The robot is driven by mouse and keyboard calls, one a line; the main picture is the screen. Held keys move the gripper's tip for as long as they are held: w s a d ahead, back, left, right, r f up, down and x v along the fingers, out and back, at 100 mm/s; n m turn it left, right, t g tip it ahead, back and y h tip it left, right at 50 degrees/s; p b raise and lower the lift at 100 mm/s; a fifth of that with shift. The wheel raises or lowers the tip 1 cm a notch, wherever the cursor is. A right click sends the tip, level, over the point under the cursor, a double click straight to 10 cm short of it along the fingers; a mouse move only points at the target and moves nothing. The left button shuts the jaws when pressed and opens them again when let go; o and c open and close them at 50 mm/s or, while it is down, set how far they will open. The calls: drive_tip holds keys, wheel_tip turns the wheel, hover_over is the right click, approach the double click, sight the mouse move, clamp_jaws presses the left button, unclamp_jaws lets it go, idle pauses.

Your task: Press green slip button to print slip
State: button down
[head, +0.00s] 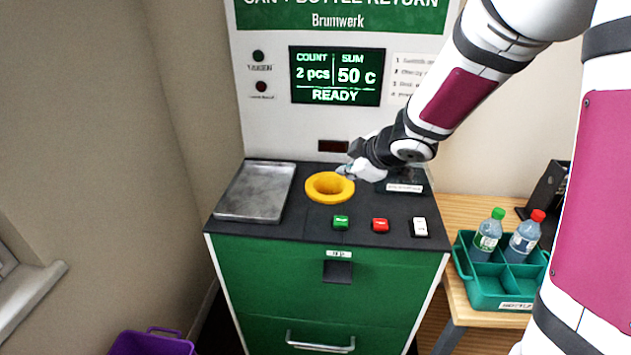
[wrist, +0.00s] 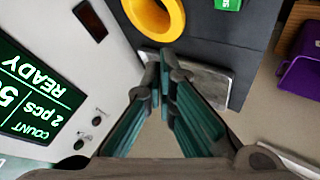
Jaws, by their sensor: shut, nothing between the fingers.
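The green button (head: 341,222) sits on the dark counter top of the return machine, in front of the yellow ring-shaped opening (head: 330,187). In the wrist view the green button (wrist: 228,4) shows at the top edge, partly cut off. My gripper (head: 350,171) is above the counter, behind and slightly right of the yellow ring, apart from the button. In the wrist view my gripper (wrist: 163,56) has its fingertips together with nothing between them. The screen (head: 337,76) reads 2 pcs, 50 c and READY. A dark slot (head: 338,271) with a small label is on the green front.
A red button (head: 380,225) and a white switch (head: 420,227) stand right of the green button. A metal tray (head: 256,192) lies at the left. A green crate (head: 484,290) with two bottles stands on the wooden table at right. A purple bin (head: 150,343) is on the floor.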

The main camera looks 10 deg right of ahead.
drive_tip(key=shift+s+a+f+n+g+y, duration=0.15)
drive_tip(key=shift+a+f+n+g+y, duration=0.15)
drive_tip(key=shift+a+f+n+y, duration=0.45)
drive_tip(key=shift+a+f, duration=0.15)
drive_tip(key=shift+f, duration=0.15)
drive_tip(key=b, duration=0.6)
hover_over(339, 222)
drive_tip(key=f, duration=0.4)
drive_tip(key=shift+w+f, duration=0.25)
drive_tip(key=shift+f, duration=0.1)
drive_tip(key=shift+s+f+b, duration=0.2)
drive_tip(key=shift+f+b, duration=1.45)
drive_tip(key=shift+f, duration=0.25)
drive_tip(key=shift+f, duration=0.2)
drive_tip(key=shift+f, duration=0.25)
